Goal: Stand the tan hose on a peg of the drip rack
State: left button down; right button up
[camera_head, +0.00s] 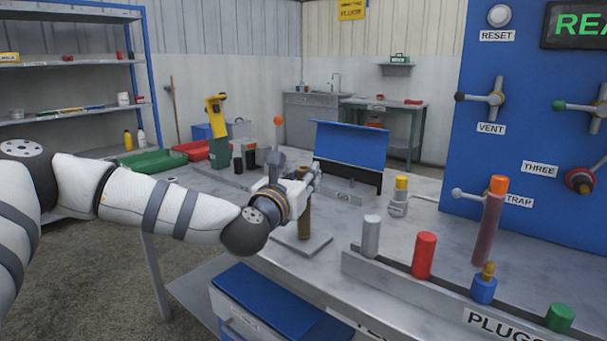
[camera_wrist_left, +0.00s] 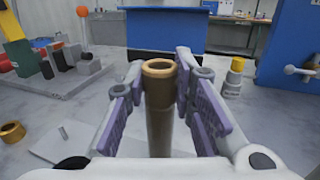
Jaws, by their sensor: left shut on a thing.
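The tan hose (camera_head: 305,220) is a brown tube with a thicker collar at its open top. My left gripper (camera_head: 286,190) is shut on it and holds it upright. In the left wrist view the hose (camera_wrist_left: 160,128) stands between my purple finger pads, its open end (camera_wrist_left: 159,68) facing up. A flat grey plate (camera_head: 318,243) lies below the hose; whether the hose touches it I cannot tell. I cannot tell for certain which part is the drip rack. My right gripper is out of view.
A mauve hose with an orange top (camera_head: 491,225) stands at the right by the blue panel (camera_head: 545,80). A long strip with several plugs (camera_head: 425,257) edges the bench. A yellow-topped fitting (camera_head: 399,195) and a blue board (camera_head: 348,145) stand behind.

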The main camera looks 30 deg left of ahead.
pick_arm(q)
jog(key=shift+f, duration=0.2)
jog(key=c, duration=1.3)
grip_release()
jog(key=v, duration=1.2)
jog(key=shift+r, duration=0.15)
